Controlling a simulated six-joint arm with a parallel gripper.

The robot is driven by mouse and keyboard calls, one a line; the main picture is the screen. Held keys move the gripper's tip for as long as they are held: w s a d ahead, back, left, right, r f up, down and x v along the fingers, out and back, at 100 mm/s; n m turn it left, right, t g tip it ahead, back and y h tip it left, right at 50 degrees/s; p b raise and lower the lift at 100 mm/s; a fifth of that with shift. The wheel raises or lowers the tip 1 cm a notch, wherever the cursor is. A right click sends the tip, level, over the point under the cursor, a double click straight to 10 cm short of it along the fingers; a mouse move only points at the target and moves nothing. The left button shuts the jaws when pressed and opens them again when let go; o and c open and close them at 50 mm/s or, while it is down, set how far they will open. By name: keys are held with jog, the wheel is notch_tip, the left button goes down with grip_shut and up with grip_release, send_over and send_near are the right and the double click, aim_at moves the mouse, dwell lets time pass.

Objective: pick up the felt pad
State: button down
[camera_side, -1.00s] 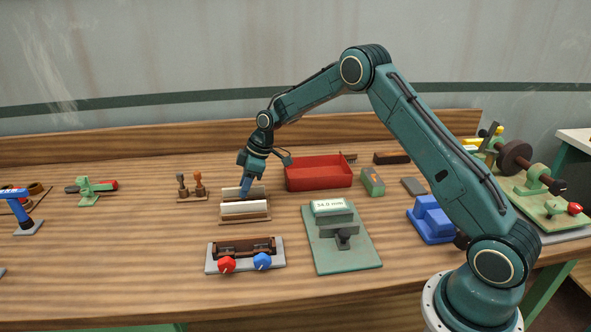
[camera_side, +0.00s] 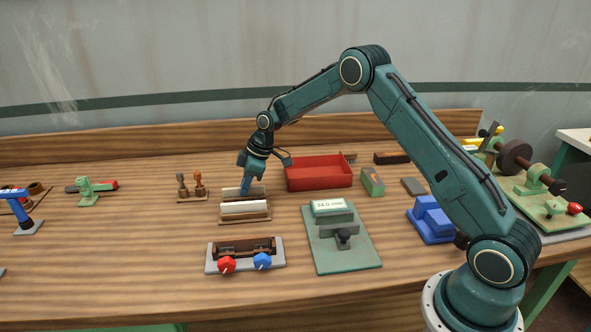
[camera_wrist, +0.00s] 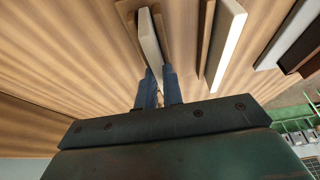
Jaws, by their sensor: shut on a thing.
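The felt pad, which I take to be the pale grey slab (camera_wrist: 150,40), stands on edge in the rear slot of a wooden rack (camera_side: 262,217). In the side view the pad (camera_side: 230,194) is partly hidden by my fingers. My gripper (camera_side: 245,188) points down at it from above. In the wrist view the two blue fingers of my gripper (camera_wrist: 159,86) sit on either side of the slab's near end, shut on it. The slab appears still seated in the rack.
A white slab (camera_side: 243,208) stands in the rack's front slot, close to my fingers. A red tray (camera_side: 318,182) lies to the right, a gauge with a display (camera_side: 332,207) at front right, and a fixture with red and blue knobs (camera_side: 245,263) in front. Bare wood lies left of the rack.

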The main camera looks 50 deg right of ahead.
jog(key=shift+r, duration=0.1)
notch_tip(320, 180, up, 20)
jog(key=shift+r, duration=0.15)
dwell(0.6)
